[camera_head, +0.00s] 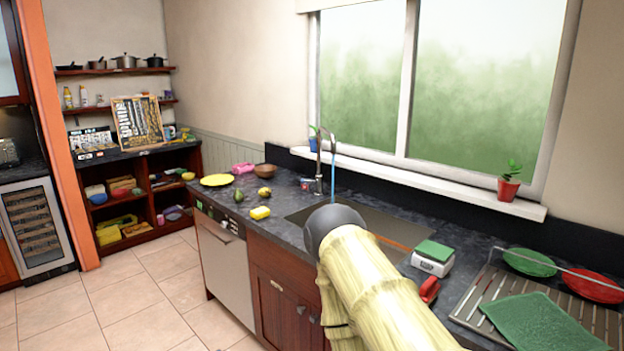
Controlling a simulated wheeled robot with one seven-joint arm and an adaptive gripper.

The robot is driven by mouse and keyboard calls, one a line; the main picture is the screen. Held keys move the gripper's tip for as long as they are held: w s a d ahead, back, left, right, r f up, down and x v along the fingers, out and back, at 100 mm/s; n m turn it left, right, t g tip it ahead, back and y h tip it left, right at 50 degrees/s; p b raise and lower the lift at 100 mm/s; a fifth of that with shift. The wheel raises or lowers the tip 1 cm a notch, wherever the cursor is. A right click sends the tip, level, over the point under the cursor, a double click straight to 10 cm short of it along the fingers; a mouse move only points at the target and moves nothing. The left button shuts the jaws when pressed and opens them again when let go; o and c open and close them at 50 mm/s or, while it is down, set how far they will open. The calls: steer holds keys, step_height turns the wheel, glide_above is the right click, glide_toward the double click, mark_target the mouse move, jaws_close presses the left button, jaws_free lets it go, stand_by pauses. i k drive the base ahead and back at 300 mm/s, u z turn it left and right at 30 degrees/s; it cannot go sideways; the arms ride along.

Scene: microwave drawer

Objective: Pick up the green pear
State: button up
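A small green fruit (238,195), which looks like the green pear, stands on the dark counter (212,204) in the middle left of the view. It is too small to make out in detail. My arm reaches up from the bottom right and ends in view at a dark rounded joint over the sink area. I see no fingers of my gripper, and nothing of it touches the green fruit. The fruit is clear of my arm, to its left.
Near the green fruit are a yellow fruit (264,191), a yellow sponge-like block (260,212), a yellow plate (216,180) and a brown bowl (266,171). The sink (298,216) and a tap (319,172) lie to the right. A dishwasher front (223,262) stands below.

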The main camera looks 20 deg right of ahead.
mark_target(238, 196)
steer(key=z, duration=0.35)
steer(key=i, duration=1.75)
steer(key=u, duration=0.5)
